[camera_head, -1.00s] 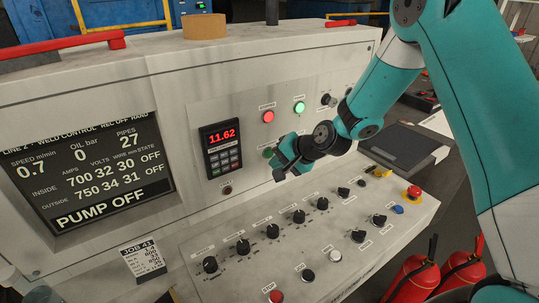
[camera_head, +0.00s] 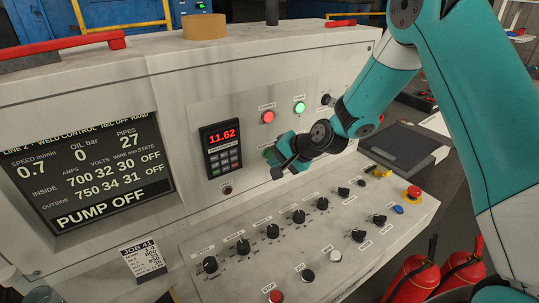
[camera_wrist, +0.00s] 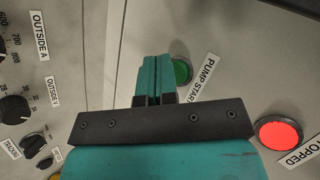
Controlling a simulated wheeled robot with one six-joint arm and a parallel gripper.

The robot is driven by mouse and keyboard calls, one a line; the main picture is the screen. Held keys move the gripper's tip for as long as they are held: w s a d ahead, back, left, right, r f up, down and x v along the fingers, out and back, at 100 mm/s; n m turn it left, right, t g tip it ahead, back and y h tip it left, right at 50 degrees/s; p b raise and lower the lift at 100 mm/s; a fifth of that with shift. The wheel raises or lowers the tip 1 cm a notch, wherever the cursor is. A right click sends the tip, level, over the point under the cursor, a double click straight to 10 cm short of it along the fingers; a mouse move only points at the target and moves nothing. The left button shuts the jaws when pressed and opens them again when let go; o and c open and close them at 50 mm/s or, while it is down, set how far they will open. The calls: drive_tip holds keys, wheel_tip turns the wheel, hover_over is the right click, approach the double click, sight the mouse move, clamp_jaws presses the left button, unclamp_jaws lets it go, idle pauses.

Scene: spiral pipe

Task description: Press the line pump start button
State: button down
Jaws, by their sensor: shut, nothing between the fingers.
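The green pump start button (camera_wrist: 183,71) shows in the wrist view beside the fingers, partly hidden by them, with its PUMP START label to the right. In the head view a green edge of the button (camera_head: 267,153) shows on the upright panel, mostly behind my gripper (camera_head: 277,170). In the wrist view my gripper (camera_wrist: 157,62) is shut and empty, its fingertips just left of the button. I cannot tell whether they touch the panel. The screen (camera_head: 85,170) reads PUMP OFF.
A lit red STOPPED lamp (camera_wrist: 278,134) sits near the gripper in the wrist view. A lit green lamp (camera_head: 299,108) and a keypad display (camera_head: 222,148) share the upright panel. Several knobs stand on the sloping desk below, with a red emergency button (camera_head: 413,193) at its right.

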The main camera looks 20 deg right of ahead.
drive_tip(key=shift+w+a, duration=0.1)
drive_tip(key=shift+w, duration=0.3)
idle(0.5)
drive_tip(key=shift+s, duration=0.1)
drive_tip(key=shift+s+d, duration=0.25)
drive_tip(key=shift+s, duration=0.45)
drive_tip(key=shift+s, duration=0.1)
drive_tip(key=s, duration=0.1)
drive_tip(key=s+d, duration=0.1)
drive_tip(key=s, duration=0.1)
drive_tip(key=s+b, duration=0.1)
drive_tip(key=shift+s+d, duration=0.25)
idle(0.6)
